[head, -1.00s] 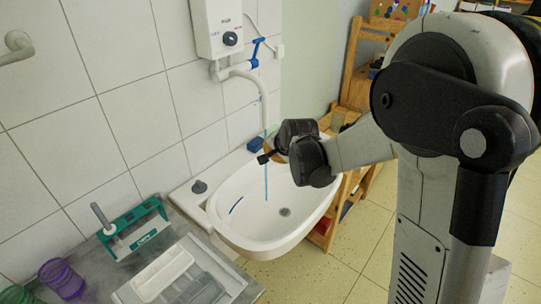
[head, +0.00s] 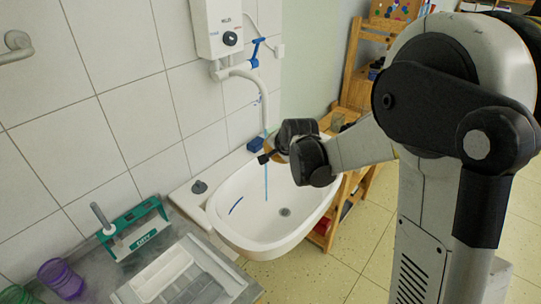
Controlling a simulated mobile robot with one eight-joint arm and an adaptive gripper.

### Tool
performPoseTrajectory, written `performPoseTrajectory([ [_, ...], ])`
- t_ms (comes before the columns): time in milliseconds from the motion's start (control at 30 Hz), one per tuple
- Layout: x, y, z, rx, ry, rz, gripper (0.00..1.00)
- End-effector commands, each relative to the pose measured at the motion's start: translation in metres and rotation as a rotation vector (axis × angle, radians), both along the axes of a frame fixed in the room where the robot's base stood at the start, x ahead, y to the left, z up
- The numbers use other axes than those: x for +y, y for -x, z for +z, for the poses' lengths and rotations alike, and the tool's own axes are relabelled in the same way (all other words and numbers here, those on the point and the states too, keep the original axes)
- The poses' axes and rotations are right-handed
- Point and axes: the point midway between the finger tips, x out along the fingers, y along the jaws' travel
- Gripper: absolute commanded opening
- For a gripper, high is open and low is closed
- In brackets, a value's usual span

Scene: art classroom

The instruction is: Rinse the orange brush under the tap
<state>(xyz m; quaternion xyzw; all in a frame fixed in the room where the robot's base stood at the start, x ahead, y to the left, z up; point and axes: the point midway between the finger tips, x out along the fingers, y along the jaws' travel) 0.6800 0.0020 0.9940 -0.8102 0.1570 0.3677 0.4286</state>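The white tap spout (head: 262,90) curves down from the wall heater, with a blue lever (head: 256,50) above it. A thin blue line like a water stream (head: 266,182) runs down below it into the white sink (head: 235,232). My gripper (head: 265,157) is over the sink beside this stream, its dark fingertips at or very near it. Whether it is open or shut is too small to tell. I cannot make out the orange brush; a small orange-brown patch (head: 270,145) shows just behind the gripper, unclear what it is.
A white water heater (head: 217,28) hangs on the tiled wall. Left of the sink, a counter holds a green rack (head: 135,228), a grey-white tray (head: 165,275) and a purple wire cup (head: 62,279). A wooden shelf (head: 352,75) stands behind the sink. The floor at right is clear.

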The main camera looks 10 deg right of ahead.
Motion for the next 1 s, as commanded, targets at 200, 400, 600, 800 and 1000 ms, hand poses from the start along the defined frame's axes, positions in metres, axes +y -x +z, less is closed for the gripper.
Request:
performPoseTrajectory([
  [200,0.000,0.000,0.000,0.000,0.000,0.000,0.00],
  [400,-0.001,0.011,0.000,-0.001,0.001,-0.001,0.00],
  [600,-0.002,0.029,0.000,-0.001,0.001,0.000,0.00],
  [800,-0.004,0.047,0.000,-0.001,0.001,0.000,0.00],
  [1000,-0.005,0.063,0.000,-0.001,0.001,0.000,0.00],
])
